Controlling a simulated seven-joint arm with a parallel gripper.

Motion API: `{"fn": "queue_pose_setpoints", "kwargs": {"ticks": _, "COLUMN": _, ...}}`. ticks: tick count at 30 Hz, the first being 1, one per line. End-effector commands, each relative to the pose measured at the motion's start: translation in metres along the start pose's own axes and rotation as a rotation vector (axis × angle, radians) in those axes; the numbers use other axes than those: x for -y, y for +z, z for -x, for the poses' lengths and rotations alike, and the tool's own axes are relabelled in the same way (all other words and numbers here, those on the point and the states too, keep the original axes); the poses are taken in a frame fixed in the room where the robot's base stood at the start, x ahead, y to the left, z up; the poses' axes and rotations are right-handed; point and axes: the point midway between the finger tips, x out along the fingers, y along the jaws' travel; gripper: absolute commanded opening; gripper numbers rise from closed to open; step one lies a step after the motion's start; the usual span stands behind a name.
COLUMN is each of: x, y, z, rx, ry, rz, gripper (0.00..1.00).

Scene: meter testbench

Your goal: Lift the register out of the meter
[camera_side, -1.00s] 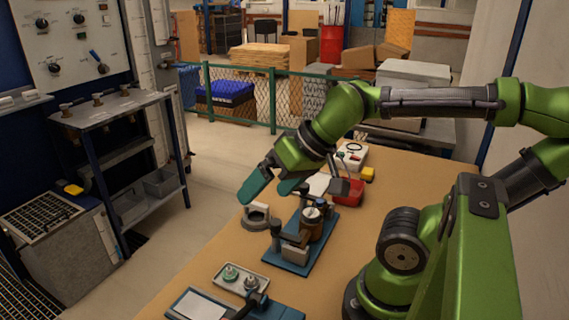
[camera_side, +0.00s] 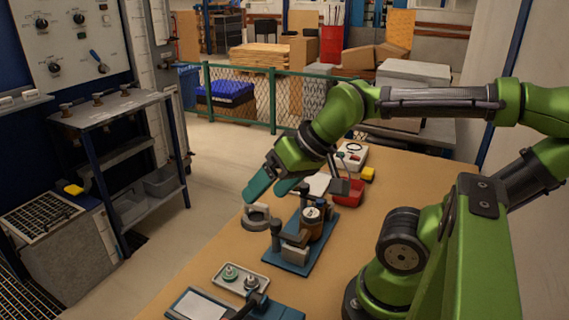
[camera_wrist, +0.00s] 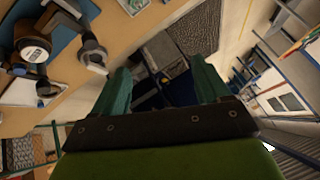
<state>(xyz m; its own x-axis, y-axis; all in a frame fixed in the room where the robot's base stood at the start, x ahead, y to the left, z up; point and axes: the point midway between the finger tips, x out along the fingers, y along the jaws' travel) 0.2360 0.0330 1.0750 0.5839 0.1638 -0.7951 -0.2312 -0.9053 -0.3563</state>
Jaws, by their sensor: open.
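The meter (camera_side: 314,230) is a brown, round body standing upright in a blue fixture (camera_side: 290,262) on the table. Its register (camera_side: 312,213) is the pale round face on top, seated in the meter. In the wrist view the meter (camera_wrist: 27,28) is at the upper left with the whitish register (camera_wrist: 34,54) on it. My gripper (camera_side: 266,193) has two teal fingers, open and empty. It hangs in the air above the table, left of and higher than the register in the side view. In the wrist view the space between the fingers (camera_wrist: 160,72) shows only background beyond the table.
A grey ring-shaped stand (camera_side: 256,218) is left of the fixture. A tray (camera_side: 240,277) with small round parts lies nearer the camera, before another blue fixture (camera_side: 210,303). A red container (camera_side: 349,193) and white box (camera_side: 352,156) stand behind.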

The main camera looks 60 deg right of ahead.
Motion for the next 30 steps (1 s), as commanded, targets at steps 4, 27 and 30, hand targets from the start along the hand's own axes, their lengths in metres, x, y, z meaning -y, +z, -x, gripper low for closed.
{"fn": "queue_pose_setpoints", "kwargs": {"ticks": 4, "x": 0.0, "y": 0.0, "z": 0.0, "rx": 0.0, "ry": 0.0, "rz": 0.0, "gripper": 0.6}}
{"fn": "queue_pose_setpoints", "kwargs": {"ticks": 27, "x": -0.171, "y": -0.065, "z": 0.027, "rx": 0.493, "ry": 0.375, "rz": 0.051, "gripper": 0.6}}
{"fn": "queue_pose_setpoints", "kwargs": {"ticks": 30, "x": -0.169, "y": -0.062, "z": 0.035, "rx": 0.542, "ry": 0.357, "rz": 0.123, "gripper": 0.6}}
